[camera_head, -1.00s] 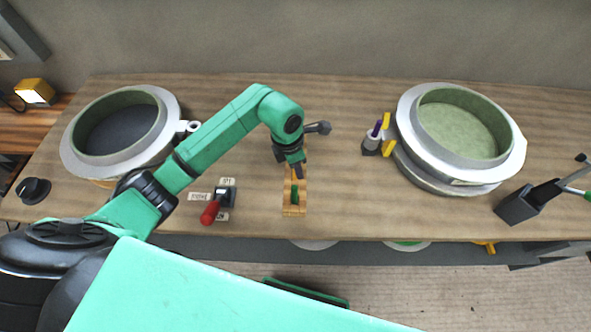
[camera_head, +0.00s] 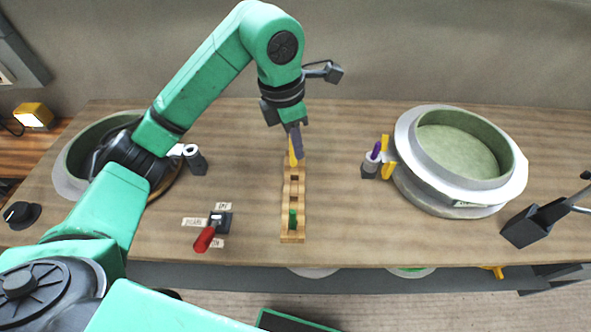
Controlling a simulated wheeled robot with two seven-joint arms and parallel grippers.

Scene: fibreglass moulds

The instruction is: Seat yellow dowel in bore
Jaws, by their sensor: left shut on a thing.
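The yellow dowel (camera_head: 292,157) shows under my left gripper (camera_head: 295,143), which is shut on it. The dowel stands about upright over the far end of a wooden block (camera_head: 293,237). The gripper fingers partly cover it, and I cannot tell whether its lower end is above a bore or inside one. The block has a row of dark square bores running toward me. A green dowel (camera_head: 292,217) stands in a bore near its front end. My right gripper is not in view.
A red-handled switch (camera_head: 206,236) with labels lies left of the block. A small cup (camera_head: 370,165) with a purple piece and yellow pieces stand to the right. Round moulds stand at left (camera_head: 70,175) and right (camera_head: 437,185). A dark holder (camera_head: 521,229) is near the right edge.

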